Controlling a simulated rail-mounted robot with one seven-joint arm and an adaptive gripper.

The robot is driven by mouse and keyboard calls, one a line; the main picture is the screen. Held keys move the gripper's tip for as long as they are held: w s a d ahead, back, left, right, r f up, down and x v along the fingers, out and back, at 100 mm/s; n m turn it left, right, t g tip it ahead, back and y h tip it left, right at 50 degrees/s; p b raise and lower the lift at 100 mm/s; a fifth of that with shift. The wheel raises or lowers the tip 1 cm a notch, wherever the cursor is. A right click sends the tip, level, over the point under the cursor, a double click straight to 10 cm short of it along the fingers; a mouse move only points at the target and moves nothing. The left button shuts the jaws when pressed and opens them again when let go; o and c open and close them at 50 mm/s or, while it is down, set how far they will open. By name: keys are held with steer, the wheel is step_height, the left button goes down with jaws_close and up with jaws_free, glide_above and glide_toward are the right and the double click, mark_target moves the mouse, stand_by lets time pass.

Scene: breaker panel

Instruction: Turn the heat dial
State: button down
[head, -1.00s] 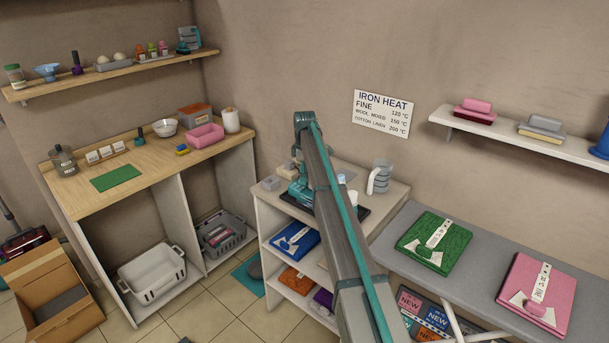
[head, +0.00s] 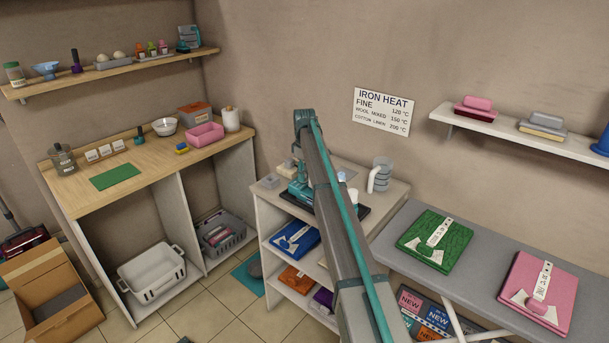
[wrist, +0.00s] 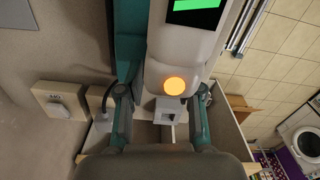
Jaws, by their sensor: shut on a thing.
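In the head view my arm reaches down over a small white shelf unit. A teal iron-like appliance (head: 300,186) stands there on a dark pad, partly behind the arm. My gripper is hidden in that view. In the wrist view my gripper (wrist: 164,96) has a teal finger on each side of a grey block (wrist: 171,112) and the lower end of a white body (wrist: 185,50). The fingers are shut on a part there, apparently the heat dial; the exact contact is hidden.
A clear jug (head: 380,174) stands right of the arm on the unit. An ironing board (head: 478,258) with folded green and pink cloths is further right. An iron heat sign (head: 382,111) hangs on the wall. A wooden counter (head: 70,199) is at left.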

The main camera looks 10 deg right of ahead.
steer(key=c, duration=0.7)
jaws_free()
steer(key=shift+c, duration=0.2)
steer(key=shift+r, duration=0.15)
step_height(320, 180, up, 12)
